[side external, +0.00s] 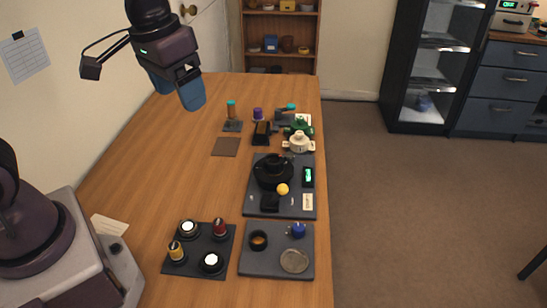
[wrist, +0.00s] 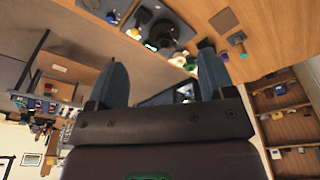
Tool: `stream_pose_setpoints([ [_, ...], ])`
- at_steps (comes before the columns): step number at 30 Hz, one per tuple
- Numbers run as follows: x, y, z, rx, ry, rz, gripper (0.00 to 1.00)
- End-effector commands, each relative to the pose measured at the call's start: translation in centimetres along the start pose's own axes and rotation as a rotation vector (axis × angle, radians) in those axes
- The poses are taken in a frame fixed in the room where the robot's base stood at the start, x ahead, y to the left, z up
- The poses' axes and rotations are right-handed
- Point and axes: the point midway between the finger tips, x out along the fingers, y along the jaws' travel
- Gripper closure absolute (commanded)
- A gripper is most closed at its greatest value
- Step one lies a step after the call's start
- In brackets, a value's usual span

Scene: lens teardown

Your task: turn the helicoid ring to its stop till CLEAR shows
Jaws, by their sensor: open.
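The black round lens unit (side external: 272,168), which seems to carry the helicoid ring, stands on a dark grey plate (side external: 255,206) on the table. A yellow ball (side external: 282,189) shows at its front edge. A small green-lit display (side external: 308,175) sits right of it; its text is too small to read. The lens unit also shows near the top of the wrist view (wrist: 161,30). My gripper (side external: 188,100) is high above the table's far left, well away from the ring. Its blue fingers stand apart with nothing between them in the wrist view (wrist: 162,72).
Nearer the front, one dark tray (side external: 200,256) holds several capped cylinders and another (side external: 262,268) holds a ring, a blue piece and a round disc. Behind the lens unit stand a white fitting (side external: 298,143) and several small tools. The table's left middle is clear.

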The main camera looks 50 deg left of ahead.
Motion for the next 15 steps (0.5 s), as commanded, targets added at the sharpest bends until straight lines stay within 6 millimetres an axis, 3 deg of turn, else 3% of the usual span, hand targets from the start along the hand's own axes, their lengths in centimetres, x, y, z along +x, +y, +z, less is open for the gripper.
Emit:
stream_pose_setpoints([
  [6,5.6,0.6,-6.3,-0.23,-0.13,-0.029,0.24],
  [15,14.4,1.2,-13.1,-0.657,-0.209,-0.097,0.24],
])
